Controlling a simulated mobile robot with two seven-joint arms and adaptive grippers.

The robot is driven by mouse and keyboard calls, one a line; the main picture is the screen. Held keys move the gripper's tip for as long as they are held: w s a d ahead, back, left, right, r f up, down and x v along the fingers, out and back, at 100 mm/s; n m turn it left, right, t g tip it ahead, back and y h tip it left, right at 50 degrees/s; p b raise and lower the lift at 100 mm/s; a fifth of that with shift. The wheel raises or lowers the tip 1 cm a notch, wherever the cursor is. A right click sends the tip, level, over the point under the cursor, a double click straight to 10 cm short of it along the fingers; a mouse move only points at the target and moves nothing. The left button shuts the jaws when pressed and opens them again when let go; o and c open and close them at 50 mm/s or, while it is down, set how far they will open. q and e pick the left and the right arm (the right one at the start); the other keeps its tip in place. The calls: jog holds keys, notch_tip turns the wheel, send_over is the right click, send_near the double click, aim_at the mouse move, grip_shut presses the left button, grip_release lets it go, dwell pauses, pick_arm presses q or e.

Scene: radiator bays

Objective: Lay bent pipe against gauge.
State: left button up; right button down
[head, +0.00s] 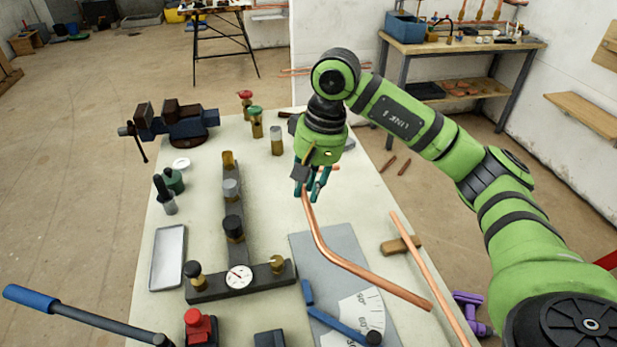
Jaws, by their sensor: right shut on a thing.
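The bent copper pipe (322,247) has one bend, with a short leg rising to my right gripper and a longer leg running toward the lower right. My right gripper (312,186) is shut on the upper end of the short leg. The pipe appears over a grey angle gauge plate (310,250) with a white degree scale (362,309) and a blue swing arm (338,324). I cannot tell whether the pipe touches the plate. The pipe hides part of the plate. My left gripper is out of view.
A straight copper pipe (428,270) and a wooden-handled tool (400,245) lie to the right. A dark manifold with a dial (238,277) stands left of the plate, near a metal tray (168,258). A vise (175,122) is at back left; a blue-handled lever (85,317) crosses front left.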

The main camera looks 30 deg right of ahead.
jog(key=shift+w+f+b, duration=0.15)
jog(key=shift+f+b, duration=2.95)
jog(key=shift+f, duration=3.2)
jog(key=shift+f+b, duration=0.95)
jog(key=shift+b, duration=0.1)
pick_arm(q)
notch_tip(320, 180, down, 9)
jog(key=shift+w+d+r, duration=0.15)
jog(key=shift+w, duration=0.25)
pick_arm(e)
jog(key=shift+h, duration=0.3)
pick_arm(q)
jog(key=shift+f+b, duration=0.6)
jog(key=shift+b, duration=0.05)
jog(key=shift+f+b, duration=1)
pick_arm(e)
jog(key=shift+f, duration=0.9)
